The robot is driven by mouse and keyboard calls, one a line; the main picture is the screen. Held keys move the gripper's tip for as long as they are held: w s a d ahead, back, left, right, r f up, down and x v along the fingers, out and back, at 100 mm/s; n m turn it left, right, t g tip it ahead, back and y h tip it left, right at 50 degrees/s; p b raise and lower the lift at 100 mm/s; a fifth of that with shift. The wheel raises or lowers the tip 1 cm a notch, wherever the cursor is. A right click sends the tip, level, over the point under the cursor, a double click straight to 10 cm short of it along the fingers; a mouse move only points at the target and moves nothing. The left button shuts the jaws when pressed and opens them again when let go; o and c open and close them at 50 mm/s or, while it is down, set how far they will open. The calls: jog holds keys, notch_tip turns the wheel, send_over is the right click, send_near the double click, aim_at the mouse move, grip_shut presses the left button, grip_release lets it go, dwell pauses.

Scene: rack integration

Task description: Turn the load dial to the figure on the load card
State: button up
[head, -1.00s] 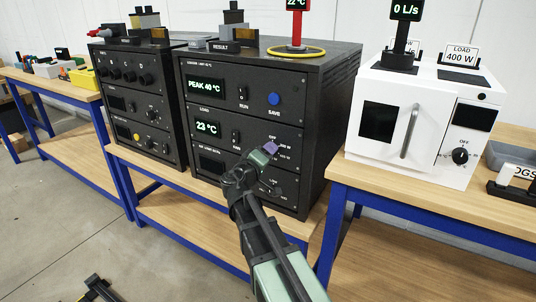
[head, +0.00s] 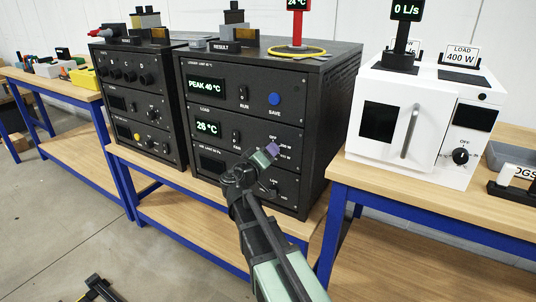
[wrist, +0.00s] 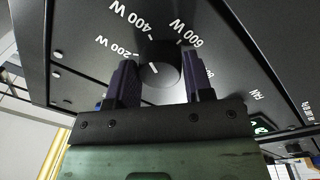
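The load dial (wrist: 160,70) is a round dark knob with a white mark on its face. In the wrist view its mark leans up and left, toward the 200 W and 400 W labels; the exact setting is hard to tell. My gripper (wrist: 163,75) has its two purple fingers on either side of the dial, close against its edges. In the head view my gripper (head: 272,150) hides the dial on the black rack unit (head: 312,140). The load card (head: 462,55) reads LOAD 400 W and stands on the white oven.
The unit's displays show PEAK 40 °C (head: 206,88) and 26 °C (head: 206,127). The white oven (head: 411,120) with its own dial (head: 460,156) stands to the right. A second black unit (head: 135,105) is to the left. A lower knob sits just below my gripper.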

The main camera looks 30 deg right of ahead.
jog(key=o, duration=0.4)
jog(key=shift+c, duration=0.2)
jog(key=shift+s+a, duration=0.1)
jog(key=v, duration=1)
jog(key=shift+a+b, duration=0.3)
jog(key=shift+s, duration=0.15)
